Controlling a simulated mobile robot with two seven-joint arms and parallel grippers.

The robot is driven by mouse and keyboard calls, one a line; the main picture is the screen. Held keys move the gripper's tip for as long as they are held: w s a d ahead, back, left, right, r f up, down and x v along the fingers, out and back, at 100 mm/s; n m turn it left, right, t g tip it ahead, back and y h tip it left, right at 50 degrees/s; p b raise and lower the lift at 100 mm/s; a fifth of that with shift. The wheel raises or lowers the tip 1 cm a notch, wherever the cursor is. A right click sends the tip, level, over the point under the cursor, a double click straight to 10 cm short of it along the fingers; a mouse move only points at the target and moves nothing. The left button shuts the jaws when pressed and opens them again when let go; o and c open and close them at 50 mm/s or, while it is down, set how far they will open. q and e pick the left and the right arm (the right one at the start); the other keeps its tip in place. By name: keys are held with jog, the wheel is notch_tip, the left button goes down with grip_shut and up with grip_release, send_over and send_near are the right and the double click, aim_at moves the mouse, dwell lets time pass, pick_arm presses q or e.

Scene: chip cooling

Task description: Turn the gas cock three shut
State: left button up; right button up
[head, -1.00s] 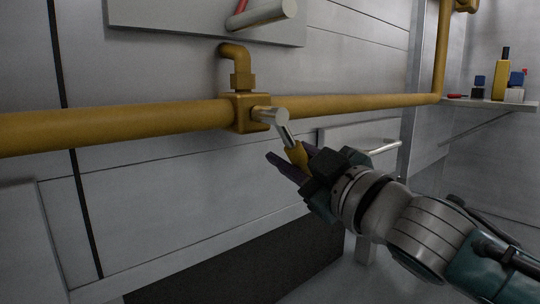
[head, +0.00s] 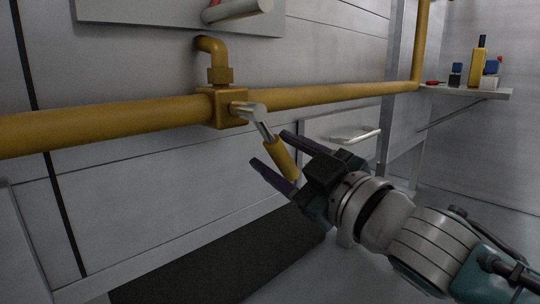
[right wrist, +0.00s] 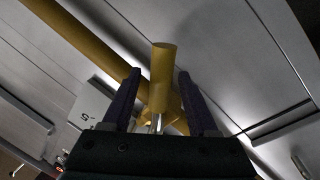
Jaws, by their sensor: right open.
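The gas cock (head: 228,106) is a yellow valve body on a yellow pipe. Its silver stem carries a lever with a yellow grip (head: 281,157), which slants down and to the right. My right gripper (head: 273,154) is open, with one dark finger on each side of the lever grip in the head view. In the right wrist view the yellow grip (right wrist: 162,64) stands between the two spread fingers (right wrist: 158,95), with a visible gap to each. Any number marking on the cock cannot be read. My left gripper is not in view.
The yellow pipe (head: 110,124) runs along the grey panelled wall. A panel with a thick rod handle (head: 237,9) is above. A silver bar handle (head: 356,137) is to the right of the cock. A shelf (head: 465,92) with small bottles and blocks is at the far right.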

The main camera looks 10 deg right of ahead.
aim_at(286, 157)
jog(key=p+v, duration=0.2)
jog(key=v, duration=0.4)
jog(key=shift+r+p, duration=0.15)
jog(key=shift+p, duration=0.2)
jog(key=shift+s+d, duration=0.25)
jog(key=shift+s, duration=0.3)
jog(key=shift+f, duration=0.2)
